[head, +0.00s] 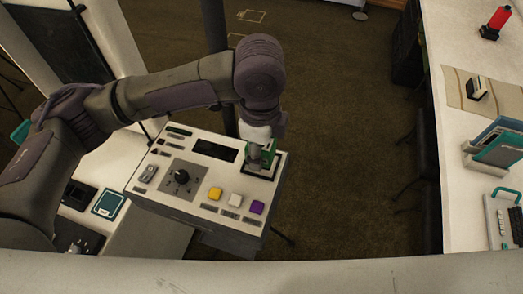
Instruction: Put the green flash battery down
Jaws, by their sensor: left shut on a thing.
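The green flash battery (267,153) is a small green block in the head view, at the right end of a white control panel (211,208). My left gripper (256,155) comes down from above and is shut on it. The battery is at or just above a dark patch (262,172) on the panel; I cannot tell whether it touches. The fingers hide part of the battery. My right gripper is not in view.
The panel carries a black knob (181,177), a yellow button (215,194), a white button (235,200) and a purple button (257,207). A white counter (462,150) on the right holds teal folders (497,145) and a red-topped item (498,18). Brown floor lies between.

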